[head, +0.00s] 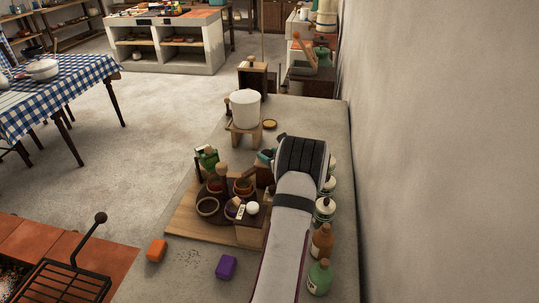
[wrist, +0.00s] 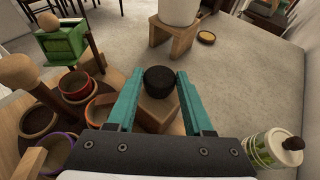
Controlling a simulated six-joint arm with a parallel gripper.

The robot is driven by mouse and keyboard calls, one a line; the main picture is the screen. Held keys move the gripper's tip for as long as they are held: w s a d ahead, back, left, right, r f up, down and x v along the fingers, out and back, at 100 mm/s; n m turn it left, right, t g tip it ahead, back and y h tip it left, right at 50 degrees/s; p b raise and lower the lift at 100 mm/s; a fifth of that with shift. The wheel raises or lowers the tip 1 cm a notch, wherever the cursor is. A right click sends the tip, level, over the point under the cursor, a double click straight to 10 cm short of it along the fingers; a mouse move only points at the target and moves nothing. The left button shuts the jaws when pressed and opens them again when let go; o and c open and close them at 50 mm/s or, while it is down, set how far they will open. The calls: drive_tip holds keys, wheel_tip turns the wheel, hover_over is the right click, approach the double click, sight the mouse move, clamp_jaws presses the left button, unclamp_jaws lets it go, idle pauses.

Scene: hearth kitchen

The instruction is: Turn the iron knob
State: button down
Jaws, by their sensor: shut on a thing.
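The iron knob (wrist: 160,80) is a dark, round, ridged knob on top of a wooden block (wrist: 157,110) in the wrist view. My gripper (wrist: 160,73) has one teal finger on each side of the knob and is shut on it. In the head view my gripper (head: 266,157) shows only as a small teal patch beyond my arm. The knob is hidden there.
A white pot (head: 245,110) on a wooden stand is just beyond. Bottles (head: 321,240) line the right side by the wall. An orange block (head: 156,251) and purple block (head: 226,267) lie nearer.

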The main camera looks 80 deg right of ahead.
drive_tip(key=m+g, duration=0.1)
drive_tip(key=m+g+h, duration=0.1)
drive_tip(key=g, duration=0.1)
drive_tip(key=shift+w+a+m+h, duration=0.15)
drive_tip(key=shift+w+m+h, duration=0.15)
drive_tip(key=shift+m, duration=0.1)
drive_tip(key=shift+w+m+g+h, duration=0.15)
drive_tip(key=shift+m+g+h, duration=0.35)
drive_tip(key=shift+m+g, duration=0.95)
drive_tip(key=shift+g, duration=0.35)
drive_tip(key=shift+c, duration=1.5)
unclamp_jaws()
drive_tip(key=v, duration=1.5)
drive_tip(key=shift+a+r, duration=0.2)
drive_tip(key=shift+a, duration=0.15)
